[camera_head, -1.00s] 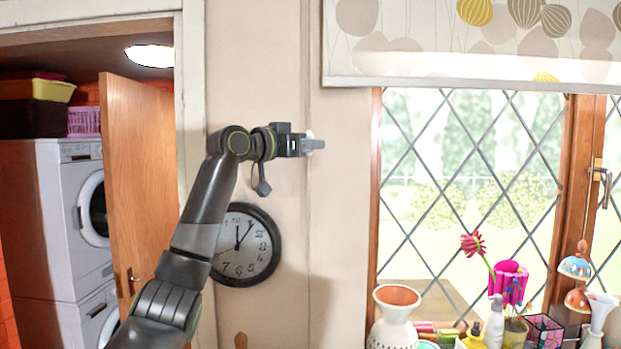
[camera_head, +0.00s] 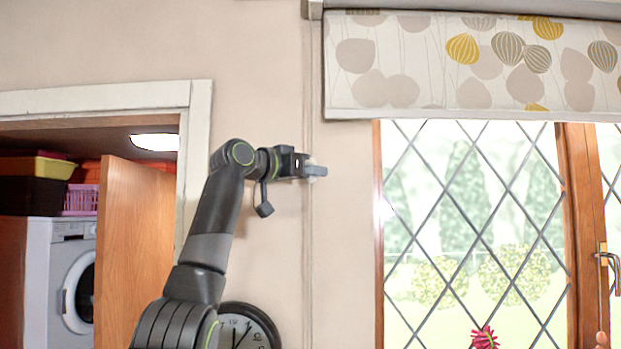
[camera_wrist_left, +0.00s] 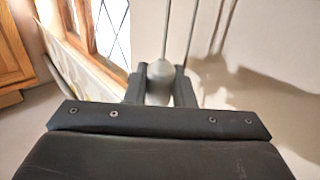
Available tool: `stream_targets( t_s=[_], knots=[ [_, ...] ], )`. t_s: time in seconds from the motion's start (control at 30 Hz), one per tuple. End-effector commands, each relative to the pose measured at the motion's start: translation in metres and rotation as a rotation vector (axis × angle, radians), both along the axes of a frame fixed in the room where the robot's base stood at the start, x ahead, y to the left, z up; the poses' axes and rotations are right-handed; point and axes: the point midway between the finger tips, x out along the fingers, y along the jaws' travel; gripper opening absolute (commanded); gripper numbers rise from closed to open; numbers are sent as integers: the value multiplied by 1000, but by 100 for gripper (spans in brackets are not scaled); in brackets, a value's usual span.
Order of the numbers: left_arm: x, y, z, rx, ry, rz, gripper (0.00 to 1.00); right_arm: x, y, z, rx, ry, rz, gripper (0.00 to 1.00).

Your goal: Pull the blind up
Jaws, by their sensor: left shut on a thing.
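The blind (camera_head: 420,62), pale fabric with a yellow and grey leaf pattern, hangs across the top of the leaded window (camera_head: 470,220) in the head view. Its straight lower edge covers only the upper part of the window, and the glass below is bare. A thin cord (camera_head: 309,80) runs down the wall left of the blind. My left gripper (camera_head: 316,171) is at this cord, below the level of the blind's edge. In the left wrist view its fingers are shut around a pale, cone-shaped cord pull (camera_wrist_left: 160,76), with cords running up from it. My right gripper is not in view.
A wall clock (camera_head: 246,333) is partly hidden behind my left arm. An open wooden door (camera_head: 137,250) and a white washing machine (camera_head: 55,270) stand at the left. A window handle (camera_head: 606,258) sits at the right. The wall around the gripper is clear.

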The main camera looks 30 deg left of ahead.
Motion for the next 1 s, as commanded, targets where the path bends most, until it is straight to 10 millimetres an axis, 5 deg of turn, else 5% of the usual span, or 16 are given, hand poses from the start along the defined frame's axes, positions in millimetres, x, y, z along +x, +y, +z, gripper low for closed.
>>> stream_targets(
  t_s=[0.27, 0.3, 0.43, 0.77, 1.0],
  knots=[
    [-3, 1, 7, -2, -15, 4, 0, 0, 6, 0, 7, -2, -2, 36],
    [-3, 1, 7, -1, -16, 4, 25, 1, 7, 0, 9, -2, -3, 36],
    [-2, 1, 6, -2, -14, 3, 42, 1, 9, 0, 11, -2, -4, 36],
    [-3, 1, 3, -1, -10, 2, 43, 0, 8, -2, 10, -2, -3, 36],
    [-27, 10, 0, 0, -14, 4, 43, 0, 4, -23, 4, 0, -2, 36]
  ],
)
